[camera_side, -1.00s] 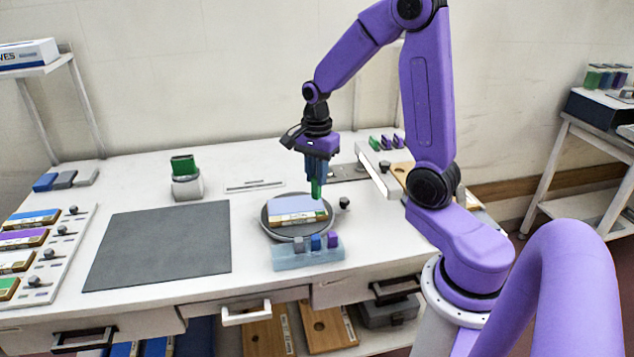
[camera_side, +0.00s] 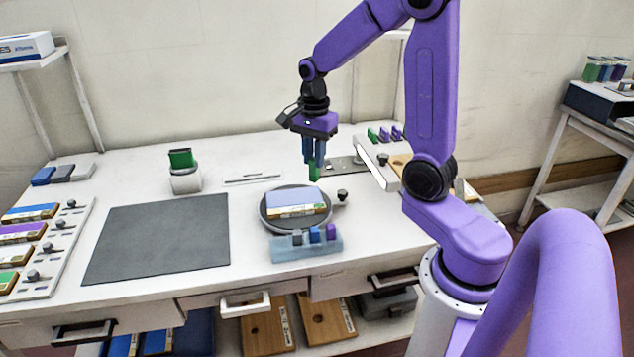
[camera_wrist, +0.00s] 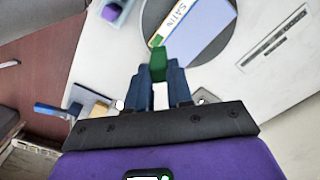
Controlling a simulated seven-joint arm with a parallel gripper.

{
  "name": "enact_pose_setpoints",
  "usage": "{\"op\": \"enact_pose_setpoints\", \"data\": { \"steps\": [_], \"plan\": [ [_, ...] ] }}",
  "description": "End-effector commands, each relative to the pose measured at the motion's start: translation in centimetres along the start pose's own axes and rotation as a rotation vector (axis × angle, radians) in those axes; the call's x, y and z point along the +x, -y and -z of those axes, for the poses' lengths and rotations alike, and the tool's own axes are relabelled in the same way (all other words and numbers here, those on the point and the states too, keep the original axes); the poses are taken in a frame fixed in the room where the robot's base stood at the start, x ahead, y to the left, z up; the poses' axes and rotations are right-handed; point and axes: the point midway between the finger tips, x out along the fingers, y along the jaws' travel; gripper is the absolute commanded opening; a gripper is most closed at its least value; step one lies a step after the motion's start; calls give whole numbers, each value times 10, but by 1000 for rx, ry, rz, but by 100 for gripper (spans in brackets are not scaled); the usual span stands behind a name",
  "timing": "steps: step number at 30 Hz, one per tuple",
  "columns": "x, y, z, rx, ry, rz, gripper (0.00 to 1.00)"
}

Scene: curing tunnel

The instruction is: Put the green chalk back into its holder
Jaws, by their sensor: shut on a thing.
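My gripper (camera_side: 314,160) is shut on the green chalk (camera_side: 314,173), which points down from the fingers. In the side view the chalk shows just above the back of the round turntable; its exact height is hard to tell. In the wrist view the green chalk (camera_wrist: 158,62) sticks out between the two blue fingers. The pale blue holder (camera_side: 285,255) stands at the turntable's front edge with a grey chalk (camera_side: 297,238), a blue chalk (camera_side: 315,235) and a purple chalk (camera_side: 331,232) in it. A corner of the holder shows in the wrist view.
A block with a blue-grey top (camera_side: 294,201) lies on the dark turntable (camera_side: 268,220), behind the holder. A grey mat (camera_side: 160,240) lies to the left. A raised white rail (camera_side: 376,165) stands to the right.

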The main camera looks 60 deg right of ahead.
Motion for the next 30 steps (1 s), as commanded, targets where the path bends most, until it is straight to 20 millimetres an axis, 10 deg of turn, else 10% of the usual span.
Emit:
{"op": "enact_pose_setpoints", "data": {
  "steps": [15, 30],
  "plan": [
    [34, 8, -128, -697, 0, -2, 0],
    [65, 6, -140, -772, 0, -4, 0]
  ]
}}
